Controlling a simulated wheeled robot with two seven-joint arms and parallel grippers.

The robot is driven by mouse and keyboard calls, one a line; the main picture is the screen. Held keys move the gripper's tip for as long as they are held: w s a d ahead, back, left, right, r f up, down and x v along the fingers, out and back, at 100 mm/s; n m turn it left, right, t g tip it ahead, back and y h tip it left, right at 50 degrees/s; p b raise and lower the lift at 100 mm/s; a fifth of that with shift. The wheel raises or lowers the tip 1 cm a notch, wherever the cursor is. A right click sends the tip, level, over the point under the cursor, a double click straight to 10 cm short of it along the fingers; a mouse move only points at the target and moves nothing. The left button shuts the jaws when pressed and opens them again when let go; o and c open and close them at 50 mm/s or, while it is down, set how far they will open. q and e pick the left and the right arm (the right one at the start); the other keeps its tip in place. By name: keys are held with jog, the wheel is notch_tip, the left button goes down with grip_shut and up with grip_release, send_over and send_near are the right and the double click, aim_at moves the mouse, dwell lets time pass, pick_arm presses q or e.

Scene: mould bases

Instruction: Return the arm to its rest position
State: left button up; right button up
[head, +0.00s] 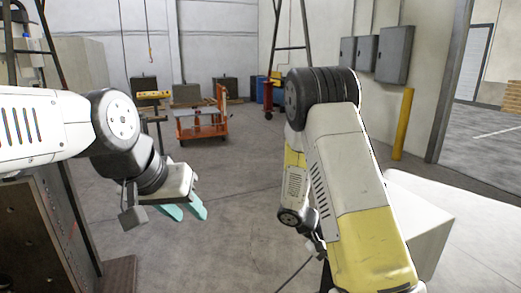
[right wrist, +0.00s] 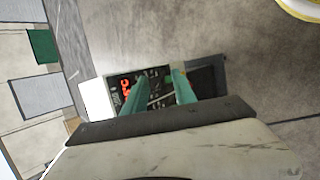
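My left gripper (head: 185,211) hangs at the left of the head view, its two teal fingers apart with nothing between them. My right arm (head: 345,170), white and yellow, reaches up and folds down at the middle right of the head view. Its gripper is hidden there behind the arm. In the right wrist view my right gripper (right wrist: 162,90) shows two teal fingers spread apart. No held object shows between them. Behind them is a dark panel (right wrist: 126,84) with red and pale markings; its distance is unclear.
A dark metal block or frame (head: 45,235) stands close under my left arm. A white box-like surface (head: 425,215) is at the right. An orange cart (head: 200,125) stands farther back, and a yellow post (head: 402,124) by the right wall. The middle floor is clear.

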jog(key=s+a+r+m+t+y, duration=0.1)
jog(key=s+a+r+t+y, duration=0.1)
jog(key=s+r, duration=0.3)
jog(key=s+a+r+t+y, duration=0.2)
jog(key=s+a+r+y, duration=0.3)
jog(key=r, duration=0.9)
jog(key=s+a+r+m+t+y, duration=0.1)
jog(key=s+a+r+y, duration=0.3)
jog(key=r, duration=0.5)
jog(key=shift+s+a+r+m+t, duration=0.2)
jog(key=shift+s+m+t, duration=0.1)
jog(key=shift+s+t, duration=0.55)
jog(key=shift+w+d, duration=0.1)
jog(key=shift+w, duration=0.05)
